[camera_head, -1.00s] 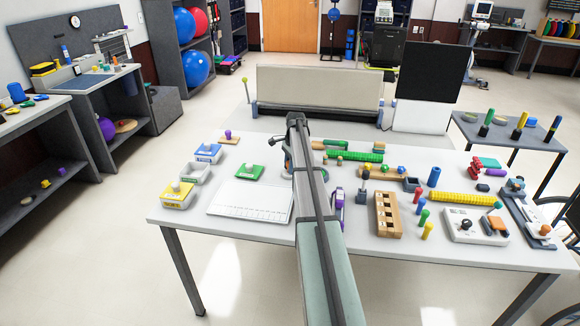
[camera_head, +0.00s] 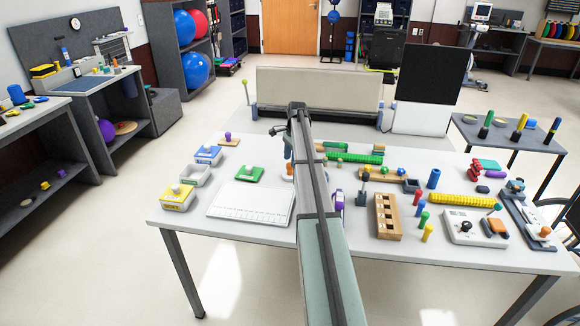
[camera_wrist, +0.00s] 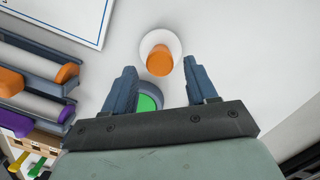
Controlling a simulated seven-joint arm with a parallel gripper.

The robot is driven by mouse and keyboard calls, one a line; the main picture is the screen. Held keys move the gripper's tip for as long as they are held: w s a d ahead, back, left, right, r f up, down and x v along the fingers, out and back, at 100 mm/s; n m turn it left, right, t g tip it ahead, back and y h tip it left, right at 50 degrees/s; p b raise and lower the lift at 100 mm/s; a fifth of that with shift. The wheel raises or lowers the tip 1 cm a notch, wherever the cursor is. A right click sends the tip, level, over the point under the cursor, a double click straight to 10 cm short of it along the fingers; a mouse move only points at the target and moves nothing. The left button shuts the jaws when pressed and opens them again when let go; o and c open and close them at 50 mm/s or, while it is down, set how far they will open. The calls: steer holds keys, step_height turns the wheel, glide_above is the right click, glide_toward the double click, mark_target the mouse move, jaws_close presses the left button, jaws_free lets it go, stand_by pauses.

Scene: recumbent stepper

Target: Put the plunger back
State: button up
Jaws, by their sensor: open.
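An orange cylinder on a round white base (camera_wrist: 160,58), which may be the plunger, stands on the table in the wrist view, just ahead of my fingertips. In the head view an orange and white piece (camera_head: 288,170) shows beside my arm, partly hidden by it. A blue-grey round cup with green inside (camera_wrist: 149,101) sits between my fingers in the wrist view, its near side hidden by the gripper. My gripper (camera_wrist: 159,64) is open, with nothing held. I cannot tell its height above these pieces.
A rack with orange and purple ended rollers (camera_wrist: 35,85) lies to the left in the wrist view. A white keyboard-like board (camera_head: 250,201) and small coloured boxes (camera_head: 179,195) are left of my arm. A wooden block with holes (camera_head: 388,215) and several pegs are right.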

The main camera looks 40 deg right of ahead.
step_height(320, 180, up, 7)
steer(key=shift+d, duration=0.4)
